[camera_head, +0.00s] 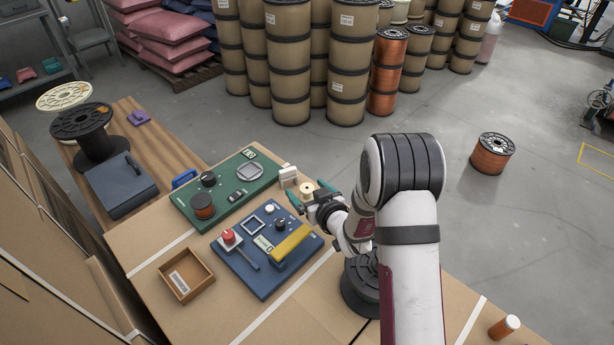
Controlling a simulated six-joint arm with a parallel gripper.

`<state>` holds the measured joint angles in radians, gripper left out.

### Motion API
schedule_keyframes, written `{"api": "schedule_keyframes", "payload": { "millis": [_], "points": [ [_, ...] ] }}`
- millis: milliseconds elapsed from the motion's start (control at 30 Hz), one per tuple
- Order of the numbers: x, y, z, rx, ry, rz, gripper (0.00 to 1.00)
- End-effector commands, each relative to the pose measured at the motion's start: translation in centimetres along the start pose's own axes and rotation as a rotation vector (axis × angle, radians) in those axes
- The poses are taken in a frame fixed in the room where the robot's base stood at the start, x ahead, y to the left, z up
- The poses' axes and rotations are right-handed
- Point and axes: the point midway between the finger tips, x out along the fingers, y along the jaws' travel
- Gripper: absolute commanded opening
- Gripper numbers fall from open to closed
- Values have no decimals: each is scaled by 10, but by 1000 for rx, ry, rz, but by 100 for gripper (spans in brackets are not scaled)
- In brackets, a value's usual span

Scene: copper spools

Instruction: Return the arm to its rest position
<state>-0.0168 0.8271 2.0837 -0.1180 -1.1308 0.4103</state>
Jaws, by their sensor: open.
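My gripper (312,193) is at the end of my white and black arm. It is open, with teal fingers spread above the area near the right end of the green panel. A small cream spool (306,188) shows close to the fingers; I cannot tell whether it lies between them or beyond them.
An open cardboard tray (209,279) sits at the left of the cardboard-topped table (140,238). A small white block (288,176) stands by the green panel. Large spool stacks (289,60) stand on the floor behind.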

Motion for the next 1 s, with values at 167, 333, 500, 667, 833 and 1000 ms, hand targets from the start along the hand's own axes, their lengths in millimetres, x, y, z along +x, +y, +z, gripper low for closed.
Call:
{"api": "schedule_keyframes", "payload": {
  "millis": [167,333,500,667,833,1000],
  "points": [
    [-1,3,-7,-3,-5,10,94],
    [-54,35,-37,94,-206,174,94],
    [-196,26,-22,370,-598,367,94],
    [-327,-40,10,653,-913,409,94],
    [-393,-92,26,822,-1083,382,94],
    [-393,-92,26,822,-1083,382,94]
  ]
}}
